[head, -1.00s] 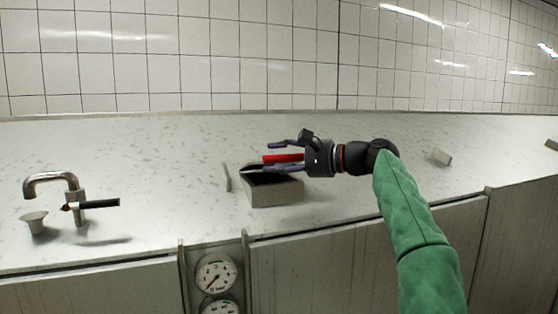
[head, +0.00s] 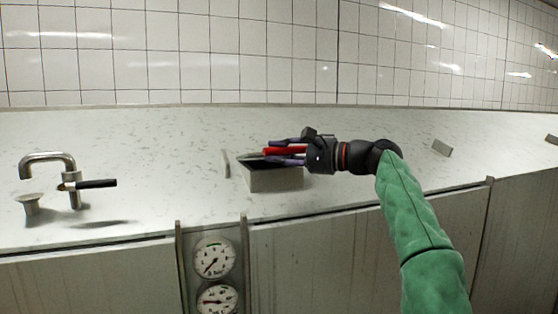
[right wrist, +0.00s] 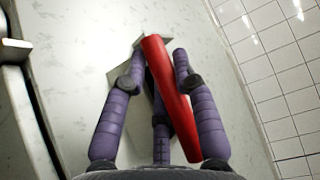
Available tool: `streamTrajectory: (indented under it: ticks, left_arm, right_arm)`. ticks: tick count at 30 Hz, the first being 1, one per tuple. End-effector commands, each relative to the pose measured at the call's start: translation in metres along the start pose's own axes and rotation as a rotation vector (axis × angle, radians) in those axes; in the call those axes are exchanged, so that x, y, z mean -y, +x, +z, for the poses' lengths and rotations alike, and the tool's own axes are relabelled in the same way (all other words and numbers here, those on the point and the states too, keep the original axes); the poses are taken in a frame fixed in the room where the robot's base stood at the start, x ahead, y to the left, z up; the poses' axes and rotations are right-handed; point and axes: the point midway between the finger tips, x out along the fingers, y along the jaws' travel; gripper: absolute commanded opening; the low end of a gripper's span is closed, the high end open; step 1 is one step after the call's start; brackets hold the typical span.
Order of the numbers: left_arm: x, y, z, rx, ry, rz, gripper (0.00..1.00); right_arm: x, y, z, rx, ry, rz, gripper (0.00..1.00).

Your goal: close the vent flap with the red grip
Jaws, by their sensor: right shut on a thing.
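A grey open-topped vent box (head: 275,181) sits on the white counter, with the edge of its flap (head: 249,156) showing at its top left. The red grip (head: 287,150) lies above the box, between the purple fingers of my right gripper (head: 272,151). The right gripper comes in from the right and is shut on the grip. In the right wrist view the red grip (right wrist: 172,92) runs slantwise between the fingers (right wrist: 158,72). Fingers and grip hide much of the flap, so its exact angle is hard to tell. My left gripper is not in view.
A tap (head: 70,175) with a black lever stands on the left of the counter (head: 140,160). A thin upright plate (head: 225,164) is just left of the box. Two gauges (head: 214,258) are below the front edge.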

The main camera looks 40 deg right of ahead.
Motion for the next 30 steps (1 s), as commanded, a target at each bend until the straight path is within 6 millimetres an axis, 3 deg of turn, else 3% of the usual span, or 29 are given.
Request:
streamTrajectory:
  ticks: [1, 15, 30]
  left_arm:
    - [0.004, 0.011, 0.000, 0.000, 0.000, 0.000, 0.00]
    - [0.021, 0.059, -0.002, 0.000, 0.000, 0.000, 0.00]
    - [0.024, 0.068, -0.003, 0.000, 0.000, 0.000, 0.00]
  right_arm:
    - [-0.009, 0.000, 0.000, 0.000, -0.006, -0.010, 0.00]
    - [-0.043, -0.001, 0.001, 0.000, -0.081, -0.085, 0.00]
    - [-0.056, 0.000, 0.001, 0.003, -0.079, -0.081, 0.00]
